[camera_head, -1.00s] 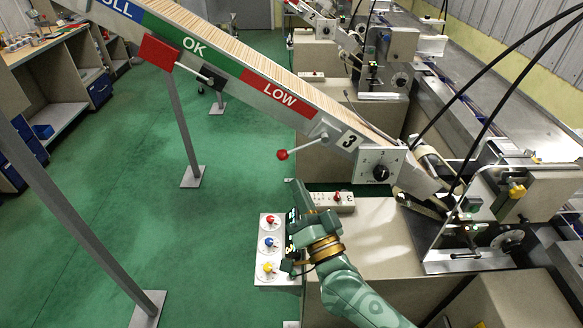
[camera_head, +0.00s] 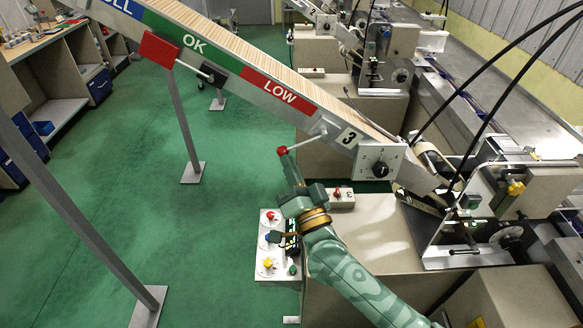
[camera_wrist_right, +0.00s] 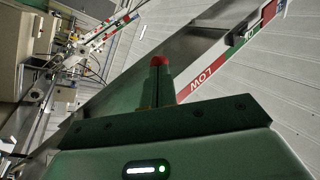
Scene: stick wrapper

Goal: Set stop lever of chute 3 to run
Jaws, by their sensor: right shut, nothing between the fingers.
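In the right wrist view the red knob (camera_wrist_right: 160,61) shows right at the tips of the shut fingers; the rod is hidden there. My left gripper is not in view.
A dial box (camera_head: 380,160) is on the chute's lower end. A panel with red, blue and yellow knobs (camera_head: 268,266) stands beside my right forearm. A grey support leg (camera_head: 190,130) and open green floor lie to the left.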

